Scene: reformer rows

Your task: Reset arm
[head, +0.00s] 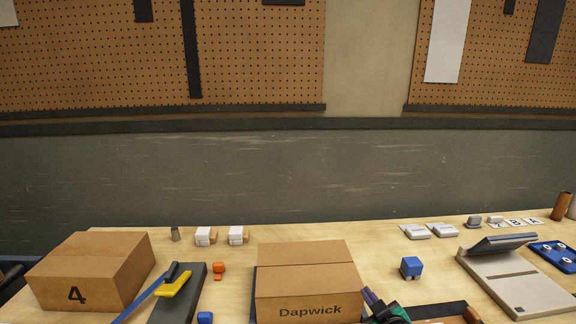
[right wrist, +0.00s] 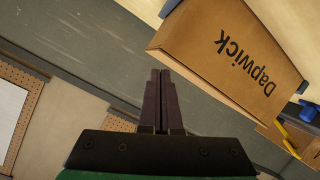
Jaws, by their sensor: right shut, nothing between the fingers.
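My right gripper (head: 371,297) shows at the bottom edge of the head view, just right of the front of the Dapwick carton (head: 308,283). Its purple-dark fingers are shut with nothing between them. In the right wrist view the two fingers of the gripper (right wrist: 160,73) lie side by side. The Dapwick carton (right wrist: 230,55) appears tilted to the right of the fingertips there. I cannot tell whether the fingers touch the carton. My left gripper is not in view.
A carton marked 4 (head: 92,269) stands at left. Blue and yellow tools lie on a dark block (head: 178,296). A blue cube (head: 411,267), a grey tilted-screen device (head: 512,279) and a blue tray (head: 555,254) stand at right. Small white blocks (head: 205,236) line the back.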

